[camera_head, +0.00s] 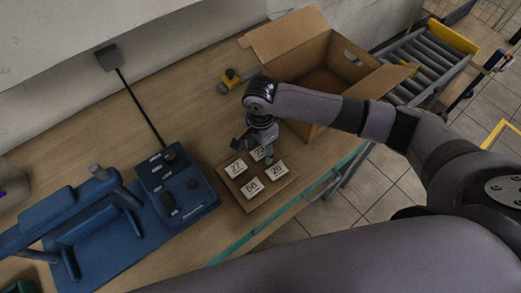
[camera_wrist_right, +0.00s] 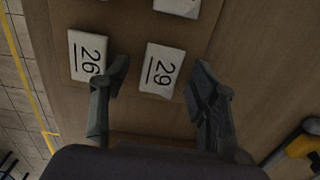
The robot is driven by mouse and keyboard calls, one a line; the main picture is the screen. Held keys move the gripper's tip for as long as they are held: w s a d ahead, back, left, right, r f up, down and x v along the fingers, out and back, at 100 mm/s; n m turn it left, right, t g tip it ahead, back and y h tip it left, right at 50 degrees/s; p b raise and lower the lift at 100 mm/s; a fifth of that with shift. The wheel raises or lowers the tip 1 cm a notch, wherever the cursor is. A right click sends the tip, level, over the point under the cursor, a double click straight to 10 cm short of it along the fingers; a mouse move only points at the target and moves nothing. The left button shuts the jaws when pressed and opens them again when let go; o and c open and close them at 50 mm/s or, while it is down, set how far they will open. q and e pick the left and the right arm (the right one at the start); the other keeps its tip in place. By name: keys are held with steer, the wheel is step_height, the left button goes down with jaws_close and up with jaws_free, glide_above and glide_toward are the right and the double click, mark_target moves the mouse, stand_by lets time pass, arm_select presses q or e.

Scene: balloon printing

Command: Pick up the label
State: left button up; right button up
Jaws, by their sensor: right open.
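Several white number labels lie on a brown tray (camera_head: 270,193). They are label 27 (camera_head: 236,168), label 26 (camera_head: 276,169), one that looks like 68 (camera_head: 252,188) and label 29 (camera_head: 258,154), partly hidden by my right gripper (camera_head: 254,149). In the right wrist view, label 29 (camera_wrist_right: 160,70) lies between the two open fingers of the right gripper (camera_wrist_right: 160,82), with nothing held. Label 26 (camera_wrist_right: 86,55) is left of the left finger. Another label (camera_wrist_right: 178,6) is cut off at the top. My left gripper is not in view.
A blue machine (camera_head: 178,190) with knobs stands left of the tray. An open cardboard box (camera_head: 318,75) stands at the back right, near a roller conveyor (camera_head: 425,60). A yellow-and-grey device (camera_head: 231,78) sits behind the gripper. The table (camera_head: 190,105) is clear behind the tray.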

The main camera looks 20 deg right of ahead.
steer(key=shift+c, duration=0.4)
steer(key=c, duration=0.7)
